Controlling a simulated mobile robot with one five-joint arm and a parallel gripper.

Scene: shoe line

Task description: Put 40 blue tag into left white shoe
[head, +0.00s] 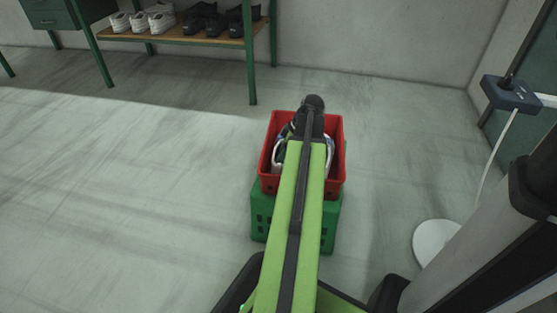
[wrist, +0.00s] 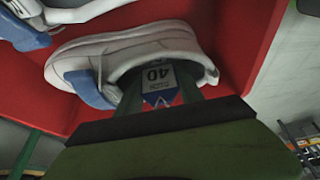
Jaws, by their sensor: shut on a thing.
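A white shoe (wrist: 125,55) with blue patches lies in the red crate in the wrist view. Part of a second white shoe (wrist: 85,10) shows at the upper left. I cannot tell which is the left one. My gripper (wrist: 158,90) is shut on the blue tag (wrist: 158,76), whose white face reads 40. The tag and fingertips are at the opening of the nearer shoe, the tag seen against its dark inside. I cannot tell whether the tag touches the shoe. In the head view my arm hides the gripper and tag; white shoe parts (head: 330,160) show beside it.
The red crate (head: 265,170) stands on a green crate (head: 261,215) on the floor. A shelf (head: 175,38) at the back holds white shoes (head: 140,20) and black shoes (head: 207,22). A stand with a white round base (head: 436,243) is at right. The floor at left is clear.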

